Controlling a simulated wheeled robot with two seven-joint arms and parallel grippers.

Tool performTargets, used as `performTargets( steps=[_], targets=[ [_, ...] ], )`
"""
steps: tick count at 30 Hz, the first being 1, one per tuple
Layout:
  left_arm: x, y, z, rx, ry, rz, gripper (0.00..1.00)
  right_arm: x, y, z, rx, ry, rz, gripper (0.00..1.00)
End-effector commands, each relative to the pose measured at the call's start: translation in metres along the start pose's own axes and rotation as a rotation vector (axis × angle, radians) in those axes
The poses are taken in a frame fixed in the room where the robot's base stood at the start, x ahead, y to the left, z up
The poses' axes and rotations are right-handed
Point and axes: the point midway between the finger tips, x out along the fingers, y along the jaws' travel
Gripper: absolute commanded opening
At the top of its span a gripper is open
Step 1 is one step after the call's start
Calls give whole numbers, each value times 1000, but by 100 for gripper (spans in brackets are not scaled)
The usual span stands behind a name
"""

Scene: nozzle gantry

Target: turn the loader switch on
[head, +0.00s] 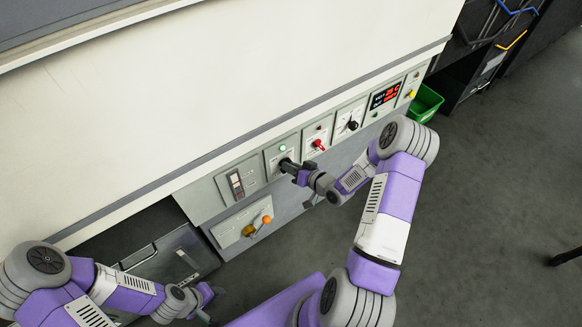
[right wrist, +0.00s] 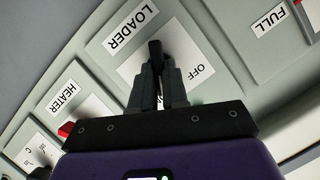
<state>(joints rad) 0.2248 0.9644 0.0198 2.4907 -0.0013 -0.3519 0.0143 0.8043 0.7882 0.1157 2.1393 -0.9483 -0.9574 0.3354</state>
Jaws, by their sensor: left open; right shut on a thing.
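The loader panel (head: 270,159) is a pale plate on the machine front, with a green lamp (head: 282,147) at its top. In the right wrist view its LOADER label (right wrist: 132,24) and OFF label (right wrist: 202,70) show, and the ON label is mostly hidden behind the fingers. My right gripper (right wrist: 157,82) is shut on the black loader switch (right wrist: 155,48); only the switch's tip shows between the fingers. In the head view my right gripper (head: 287,165) is at this panel and covers the switch. My left gripper (head: 208,302) is open, low at the left, away from the panel.
A HEATER panel (right wrist: 77,105) with a red knob (head: 318,144) sits beside the loader panel. Beyond are a black knob (head: 352,125) and a red display (head: 385,95). An orange-tipped lever (head: 266,219) is below. A green bin (head: 427,102) stands at the far end.

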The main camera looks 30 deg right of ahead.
Motion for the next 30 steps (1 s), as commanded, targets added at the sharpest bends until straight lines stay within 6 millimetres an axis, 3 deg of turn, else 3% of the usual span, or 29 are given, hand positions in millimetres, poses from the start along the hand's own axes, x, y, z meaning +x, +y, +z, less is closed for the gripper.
performTargets(
  steps=[13,14,18,30],
  targets=[
    [0,0,0,0,0,0,43,3,-3,-4,10,12,-11,0],
    [0,0,0,0,0,0,43,3,-3,-4,10,12,-11,18],
    [0,0,0,0,0,0,43,3,-4,-4,9,11,-13,39],
    [0,0,0,0,0,0,43,1,-1,-1,9,4,-7,39]
  ],
)
